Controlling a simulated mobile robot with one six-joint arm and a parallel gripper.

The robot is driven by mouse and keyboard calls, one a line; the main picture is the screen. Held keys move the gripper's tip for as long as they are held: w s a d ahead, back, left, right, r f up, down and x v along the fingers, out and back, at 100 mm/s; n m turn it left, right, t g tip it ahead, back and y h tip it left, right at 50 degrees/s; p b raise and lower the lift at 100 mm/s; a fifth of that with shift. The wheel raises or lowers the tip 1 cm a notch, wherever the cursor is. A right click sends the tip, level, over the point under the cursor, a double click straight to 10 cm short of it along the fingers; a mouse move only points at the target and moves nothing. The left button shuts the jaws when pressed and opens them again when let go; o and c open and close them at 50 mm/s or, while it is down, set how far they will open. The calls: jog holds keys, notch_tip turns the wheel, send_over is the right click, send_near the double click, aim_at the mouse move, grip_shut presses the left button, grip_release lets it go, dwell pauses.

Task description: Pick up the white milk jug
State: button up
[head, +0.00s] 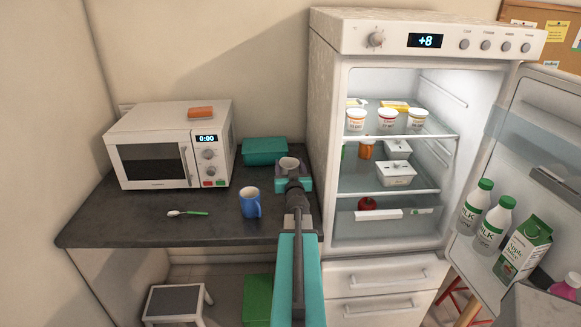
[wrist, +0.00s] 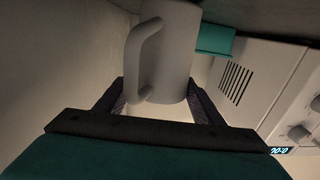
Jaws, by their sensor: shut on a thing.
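The white milk jug (wrist: 172,45) is between the two dark fingers of my gripper (wrist: 160,100) in the wrist view. Its handle faces left there, and its far end runs to the top of the picture. In the head view only the jug's pale, open rim (head: 289,162) shows, at the back of the dark counter near the fridge. My gripper (head: 290,171) is shut on it, and my wrist and arm hide most of it. I cannot tell whether the jug touches the counter.
The open fridge (head: 395,150) stands close on the right.

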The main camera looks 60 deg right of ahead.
notch_tip(320, 180, up, 10)
jog(key=p, duration=0.4)
jog(key=shift+f, duration=0.2)
dwell(0.6)
dwell(0.4)
dwell(0.4)
jog(key=shift+r, duration=0.1)
